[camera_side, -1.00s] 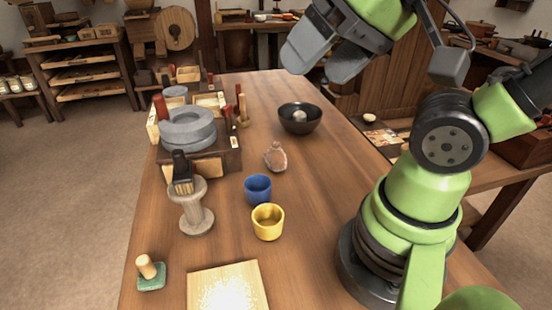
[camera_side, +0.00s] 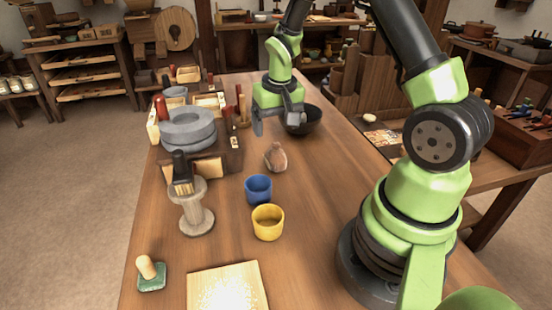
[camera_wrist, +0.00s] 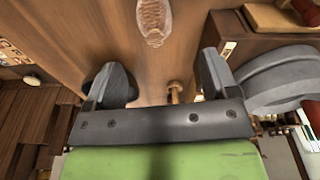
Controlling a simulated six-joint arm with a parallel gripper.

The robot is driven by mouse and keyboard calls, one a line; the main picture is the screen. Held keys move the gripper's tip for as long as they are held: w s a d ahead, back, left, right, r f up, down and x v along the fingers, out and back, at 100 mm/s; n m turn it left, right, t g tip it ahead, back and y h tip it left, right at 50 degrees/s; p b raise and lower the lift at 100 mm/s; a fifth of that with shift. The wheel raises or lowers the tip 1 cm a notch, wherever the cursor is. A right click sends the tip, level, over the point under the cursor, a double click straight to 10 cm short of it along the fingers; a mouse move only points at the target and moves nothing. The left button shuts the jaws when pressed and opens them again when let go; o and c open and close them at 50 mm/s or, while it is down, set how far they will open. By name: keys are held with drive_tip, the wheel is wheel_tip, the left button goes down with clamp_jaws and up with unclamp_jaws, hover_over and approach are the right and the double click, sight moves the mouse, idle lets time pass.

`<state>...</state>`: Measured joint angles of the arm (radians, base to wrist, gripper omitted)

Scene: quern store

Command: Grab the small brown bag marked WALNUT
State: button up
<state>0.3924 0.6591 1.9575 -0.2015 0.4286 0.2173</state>
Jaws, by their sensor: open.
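The small brown bag (camera_side: 276,158) stands on the wooden table, with a narrow tied-looking top; no lettering can be read on it. It also shows at the top of the wrist view (camera_wrist: 154,18), cut by the frame edge. My gripper (camera_side: 275,120) is above the table on the far side of the bag, fingers pointing down. It is open, and the wrist view shows nothing between its fingers (camera_wrist: 162,78). The gripper and the bag are apart.
A dark bowl (camera_side: 308,127) is close behind the gripper. A blue cup (camera_side: 258,189) and yellow cup (camera_side: 268,222) stand in front of the bag. Table right of the bag is clear.

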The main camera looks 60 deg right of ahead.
sight(276, 151)
drive_tip(key=f, duration=0.3)
drive_tip(key=d+f, duration=0.1)
drive_tip(key=f, duration=0.3)
drive_tip(key=w+f, duration=0.1)
drive_tip(key=f, duration=0.2)
drive_tip(key=shift+d+f, duration=0.25)
drive_tip(key=shift+d, duration=0.05)
drive_tip(key=shift+c, duration=0.3)
drive_tip(key=c, duration=1)
